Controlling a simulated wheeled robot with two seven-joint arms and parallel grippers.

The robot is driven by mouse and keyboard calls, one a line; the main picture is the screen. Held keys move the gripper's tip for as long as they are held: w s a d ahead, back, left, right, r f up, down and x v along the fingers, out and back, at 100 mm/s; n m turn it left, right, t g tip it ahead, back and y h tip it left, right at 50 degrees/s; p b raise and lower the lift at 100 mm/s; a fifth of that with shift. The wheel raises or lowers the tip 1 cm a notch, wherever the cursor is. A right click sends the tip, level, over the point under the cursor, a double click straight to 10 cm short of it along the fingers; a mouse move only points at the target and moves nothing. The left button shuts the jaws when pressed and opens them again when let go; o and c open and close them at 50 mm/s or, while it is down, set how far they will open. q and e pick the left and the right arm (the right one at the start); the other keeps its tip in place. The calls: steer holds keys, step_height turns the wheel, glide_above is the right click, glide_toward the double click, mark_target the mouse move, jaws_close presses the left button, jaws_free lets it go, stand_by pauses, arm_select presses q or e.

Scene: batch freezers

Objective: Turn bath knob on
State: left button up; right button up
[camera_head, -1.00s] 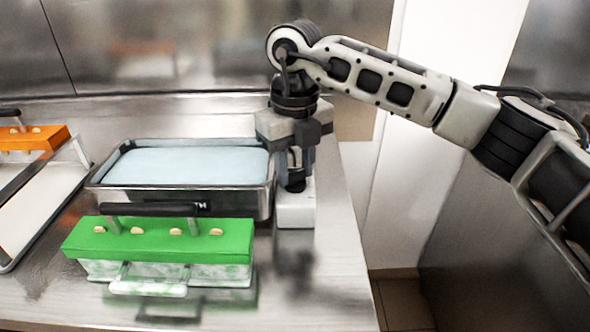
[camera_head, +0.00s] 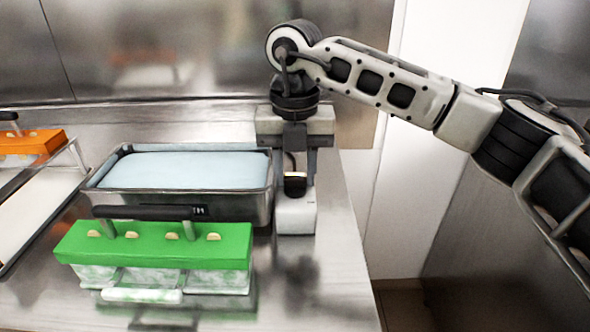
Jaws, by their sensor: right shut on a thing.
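The bath (camera_head: 262,207) is a metal basin filled with pale blue liquid, at the middle left of the head view. A white control box (camera_head: 296,217) stands against its right side. A black knob (camera_head: 295,185) with a light mark sits on top of the box. My right gripper (camera_head: 296,172) points down over the box, with its fingers closed around the knob. The fingers partly hide the knob. My left gripper is not in view.
A green mould lid with a black handle (camera_head: 150,243) stands in front of the bath. An orange-topped mould (camera_head: 32,144) and a white-bottomed tray (camera_head: 45,205) are at left. The counter's right edge is close to the box.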

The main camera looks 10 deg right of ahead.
steer(key=shift+r, duration=0.1)
steer(key=o, duration=1)
